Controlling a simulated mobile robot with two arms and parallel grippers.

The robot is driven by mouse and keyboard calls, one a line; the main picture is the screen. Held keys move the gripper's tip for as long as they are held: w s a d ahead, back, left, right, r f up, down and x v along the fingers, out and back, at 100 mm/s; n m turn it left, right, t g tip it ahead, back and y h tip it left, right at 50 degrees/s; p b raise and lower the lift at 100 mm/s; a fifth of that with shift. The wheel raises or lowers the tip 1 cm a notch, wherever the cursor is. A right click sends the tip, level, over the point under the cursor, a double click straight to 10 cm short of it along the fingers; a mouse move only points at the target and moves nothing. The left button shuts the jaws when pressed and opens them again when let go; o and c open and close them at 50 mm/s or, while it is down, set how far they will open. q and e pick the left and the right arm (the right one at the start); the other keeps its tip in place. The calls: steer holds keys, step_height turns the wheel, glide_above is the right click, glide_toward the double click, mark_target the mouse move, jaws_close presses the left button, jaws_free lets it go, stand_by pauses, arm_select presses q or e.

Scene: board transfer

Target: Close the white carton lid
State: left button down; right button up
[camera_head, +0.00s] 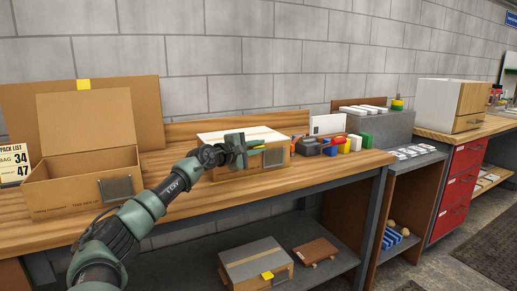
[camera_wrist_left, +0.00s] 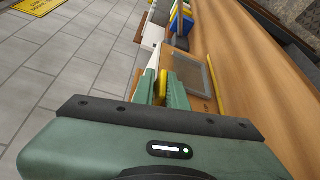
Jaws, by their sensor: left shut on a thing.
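The white-lidded carton (camera_head: 279,143) stands on the wooden bench in the middle of the head view, with a grey panel on its front. Its white lid (camera_head: 215,136), with a tan strip, lies flat or nearly flat over the top; I cannot tell whether a gap is left. My left gripper (camera_head: 262,149) is at the carton's front upper edge. In the left wrist view its green fingers (camera_wrist_left: 164,92) are shut on a yellow tab (camera_wrist_left: 162,84), which seems to belong to the lid. The grey panel (camera_wrist_left: 193,75) shows just beside the fingers. My right gripper is not in view.
An open brown carton (camera_head: 70,190) stands at the left of the bench. A dark tool (camera_head: 310,147) and coloured blocks (camera_head: 355,142) are right of the white-lidded carton. A grey-topped box (camera_head: 255,262) and a brown board (camera_head: 315,250) lie on the lower shelf.

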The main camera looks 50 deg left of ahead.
arm_select(q)
steer(key=shift+f, duration=0.45)
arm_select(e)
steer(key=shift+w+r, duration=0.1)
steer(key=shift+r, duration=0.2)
arm_select(q)
steer(key=shift+f, duration=0.1)
steer(key=c, duration=1.6)
jaws_free()
steer(key=shift+o, duration=0.2)
steer(key=shift+r, duration=0.2)
steer(key=shift+s+a, duration=0.1)
